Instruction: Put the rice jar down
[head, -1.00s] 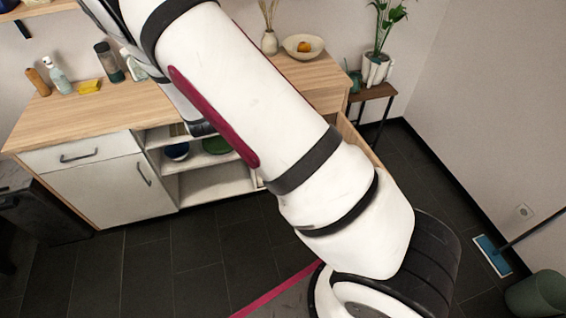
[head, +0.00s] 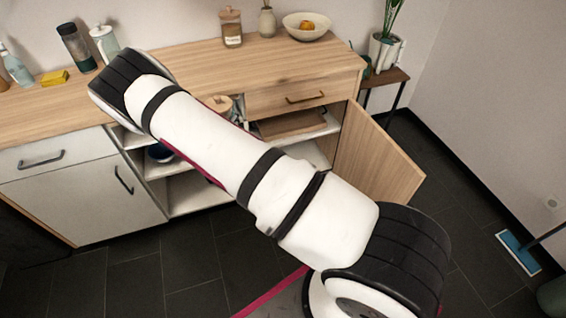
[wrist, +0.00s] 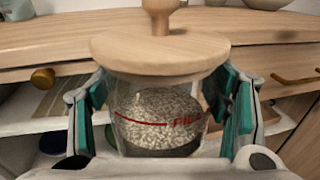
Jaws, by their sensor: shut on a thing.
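The rice jar (wrist: 160,115) is clear glass with pale grains inside, red print and a round wooden lid (wrist: 160,50) with a knob. It is upright in the wrist view, between the teal pads of my gripper (wrist: 166,108), which is shut on it. In the head view a wooden lid (head: 220,104) shows just behind my arm, by the counter's front edge; the rest of the jar and my gripper are mostly hidden there. The jar's base is hidden by the gripper in the wrist view, but the jar appears in front of the open cabinet.
The wooden counter (head: 200,62) has a wide clear middle. Another lidded jar (head: 231,27), a vase (head: 267,20) and a bowl (head: 307,26) stand at its back. Bottles (head: 76,46) and a yellow sponge (head: 54,78) are at the left. The cabinet door (head: 375,160) stands open.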

